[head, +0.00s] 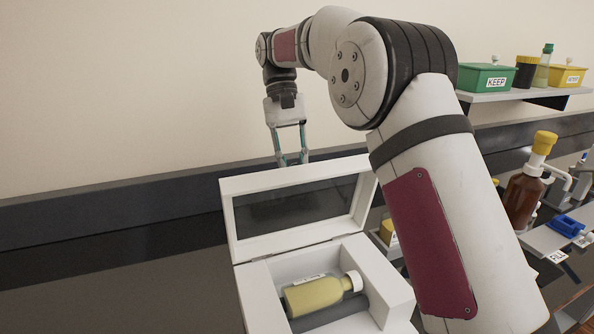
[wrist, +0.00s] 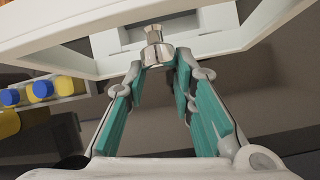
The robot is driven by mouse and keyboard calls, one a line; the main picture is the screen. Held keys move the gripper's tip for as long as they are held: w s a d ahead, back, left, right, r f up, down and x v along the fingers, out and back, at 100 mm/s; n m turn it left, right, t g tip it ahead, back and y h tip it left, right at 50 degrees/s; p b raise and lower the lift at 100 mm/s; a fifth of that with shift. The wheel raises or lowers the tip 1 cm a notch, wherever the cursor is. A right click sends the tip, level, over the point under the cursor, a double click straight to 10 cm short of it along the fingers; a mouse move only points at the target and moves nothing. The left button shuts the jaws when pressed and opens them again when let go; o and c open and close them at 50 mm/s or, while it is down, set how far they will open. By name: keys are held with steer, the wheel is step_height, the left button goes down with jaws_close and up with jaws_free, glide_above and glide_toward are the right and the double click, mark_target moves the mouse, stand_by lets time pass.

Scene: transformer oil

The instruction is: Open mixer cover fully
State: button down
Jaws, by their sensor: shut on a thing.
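The mixer (head: 387,280) is a white box with its cover (head: 228,215) raised to a steep angle. The cover is a white frame around a dark window, and its frame also shows in the wrist view (wrist: 75,28). A yellow bottle with a white cap (head: 318,294) lies inside the box. My gripper (head: 291,161) is at the cover's top edge, coming down from above and behind. In the wrist view its teal fingers (wrist: 161,68) are closed around a silver knob (wrist: 154,47) on the cover. The knob is hidden in the head view.
A shelf at the right holds a green bin (head: 486,78) and a yellow bin (head: 568,76). A brown pump bottle (head: 524,196) stands on a lower shelf. The dark counter left of the box is clear. My arm hides part of the right side.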

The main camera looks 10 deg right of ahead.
steer(key=shift+s+a, duration=0.1)
steer(key=shift+a, duration=0.15)
steer(key=c, duration=1.3)
jaws_free()
steer(key=shift+c, duration=0.2)
steer(key=shift+d, duration=0.1)
